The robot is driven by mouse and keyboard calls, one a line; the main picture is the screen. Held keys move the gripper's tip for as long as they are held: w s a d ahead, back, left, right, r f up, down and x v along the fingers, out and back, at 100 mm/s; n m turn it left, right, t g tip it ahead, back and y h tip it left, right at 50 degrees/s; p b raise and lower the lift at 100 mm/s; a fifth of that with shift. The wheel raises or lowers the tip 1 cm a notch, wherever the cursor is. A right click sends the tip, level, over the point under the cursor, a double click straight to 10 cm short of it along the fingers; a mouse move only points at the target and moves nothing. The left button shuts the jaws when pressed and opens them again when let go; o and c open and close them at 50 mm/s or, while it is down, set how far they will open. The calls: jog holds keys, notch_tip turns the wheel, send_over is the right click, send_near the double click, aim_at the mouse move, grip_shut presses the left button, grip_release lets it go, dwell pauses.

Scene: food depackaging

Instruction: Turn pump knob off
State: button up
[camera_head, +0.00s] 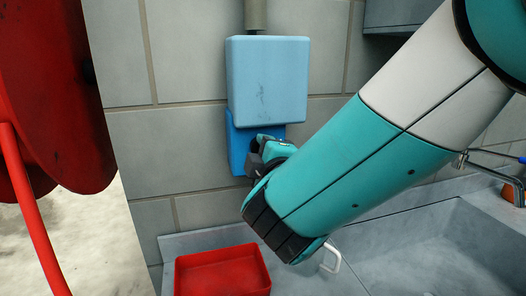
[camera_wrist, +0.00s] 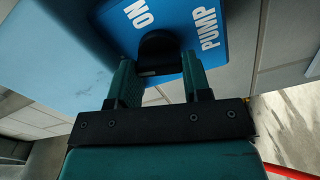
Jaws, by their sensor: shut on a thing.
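The pump knob (camera_wrist: 158,48) is dark and round, set on a blue panel (camera_wrist: 190,14) lettered "ON" and "PUMP". In the wrist view my gripper (camera_wrist: 158,78) has its two green fingers either side of the knob, shut on it; the fingers hide part of its sides. In the head view the blue panel (camera_head: 238,150) is on the wall under a light blue box (camera_head: 268,80). There my gripper (camera_head: 262,150) reaches the panel's right part, and my wrist hides most of the knob.
A red tray (camera_head: 222,272) stands on the grey counter below the panel. A grey sink basin (camera_head: 440,245) lies to the right, behind my arm. A large red object (camera_head: 60,90) with a red hose is at the left. A grey block wall (camera_head: 180,120) is behind the box.

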jog(key=shift+n+p, duration=0.3)
jog(key=shift+n, duration=1.3)
jog(key=shift+f, duration=0.1)
jog(key=o, duration=0.9)
jog(key=shift+b+v, duration=4.85)
jog(key=shift+v, duration=3.9)
